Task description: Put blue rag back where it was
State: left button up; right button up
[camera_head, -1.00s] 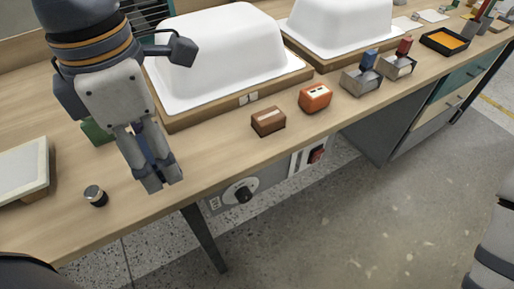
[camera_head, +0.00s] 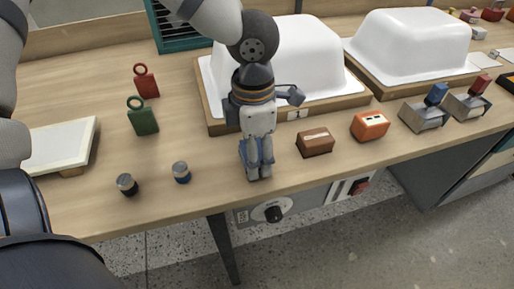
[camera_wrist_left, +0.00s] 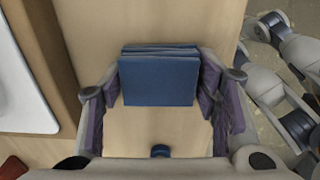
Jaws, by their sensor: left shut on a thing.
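The blue rag (camera_wrist_left: 158,80) is a folded stack between the two purple-padded fingers of my left gripper (camera_wrist_left: 162,98) in the left wrist view. My left gripper (camera_head: 260,172) is shut on it, pointing down near the bench's front edge, left of a brown block (camera_head: 316,142). In the head view the fingers hide most of the rag, and a bit of blue (camera_head: 243,152) shows beside them. I cannot tell whether the rag touches the bench. At the right of the left wrist view a grey arm part (camera_wrist_left: 292,60) shows, with its fingers unclear.
White tub shells (camera_head: 310,62) (camera_head: 415,42) sit in wooden frames behind. An orange block (camera_head: 370,125) and grey holders (camera_head: 425,115) stand right. Two small jars (camera_head: 127,184) (camera_head: 181,172), red and green tags (camera_head: 145,80) (camera_head: 142,118) and a white board (camera_head: 62,146) are left.

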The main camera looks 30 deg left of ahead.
pick_arm(q)
jog(key=shift+r, duration=0.15)
jog(key=o, duration=1.1)
pick_arm(e)
jog(key=shift+w, duration=0.1)
pick_arm(q)
notch_tip(320, 180, up, 12)
jog(key=p, duration=0.1)
jog(key=shift+p, duration=0.4)
pick_arm(e)
jog(key=shift+w+r+t, duration=0.5)
jog(key=shift+w+r, duration=0.65)
jog(key=shift+r, duration=0.05)
